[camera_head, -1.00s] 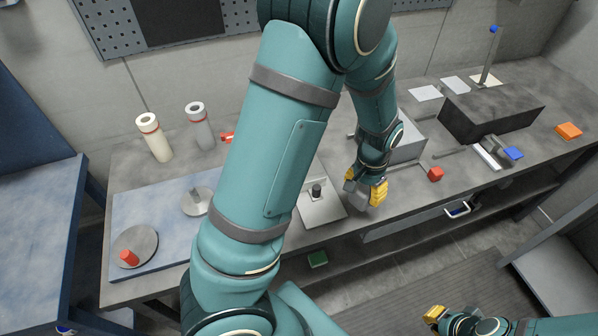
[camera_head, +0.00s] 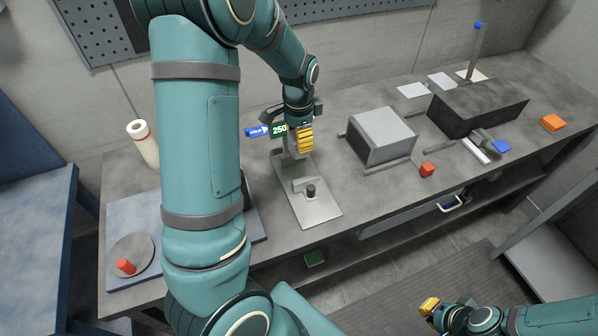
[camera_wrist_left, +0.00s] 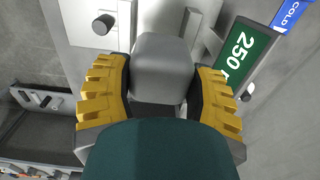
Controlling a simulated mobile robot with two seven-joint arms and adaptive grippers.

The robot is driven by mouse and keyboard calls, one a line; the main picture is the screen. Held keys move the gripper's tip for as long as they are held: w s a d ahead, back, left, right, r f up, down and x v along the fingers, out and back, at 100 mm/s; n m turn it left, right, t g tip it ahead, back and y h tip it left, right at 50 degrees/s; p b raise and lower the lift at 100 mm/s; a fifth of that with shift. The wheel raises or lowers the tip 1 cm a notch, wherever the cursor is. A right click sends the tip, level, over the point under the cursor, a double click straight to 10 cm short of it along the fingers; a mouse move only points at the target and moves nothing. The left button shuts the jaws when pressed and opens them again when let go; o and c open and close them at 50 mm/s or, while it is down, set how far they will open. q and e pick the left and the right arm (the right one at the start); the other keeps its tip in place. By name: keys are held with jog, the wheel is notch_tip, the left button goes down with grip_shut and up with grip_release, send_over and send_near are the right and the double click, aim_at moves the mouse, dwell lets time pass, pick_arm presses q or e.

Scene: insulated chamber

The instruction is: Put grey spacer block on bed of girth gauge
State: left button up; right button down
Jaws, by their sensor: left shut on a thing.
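The grey spacer block (camera_wrist_left: 160,62) is between the yellow fingers of my left gripper (camera_head: 300,141), which is shut on it. In the head view the block is mostly hidden by the gripper. The gripper is over the back end of a metal plate device with a black knob (camera_head: 310,191), which looks like the girth gauge (camera_head: 315,211). In the left wrist view the gauge's metal parts (camera_wrist_left: 190,25) lie just beyond the block; I cannot tell whether they touch. My right gripper (camera_head: 429,306) is away at the lower right, its fingers too small to judge.
A green 250 sign (camera_head: 278,130) and a blue sign (camera_head: 257,131) stand beside the gripper. A grey box (camera_head: 382,137) and a red cube (camera_head: 427,170) are to the right. A blue board (camera_head: 135,208) lies left.

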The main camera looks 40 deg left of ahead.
pick_arm(q)
notch_tip(320, 180, down, 9)
jog(key=shift+b, duration=0.55)
jog(key=shift+f, duration=0.2)
jog(key=o, duration=1.3)
jog(key=shift+r, duration=0.1)
jog(key=shift+r, duration=0.2)
notch_tip(320, 180, up, 12)
jog(key=shift+f+p, duration=0.1)
jog(key=shift+p, duration=0.8)
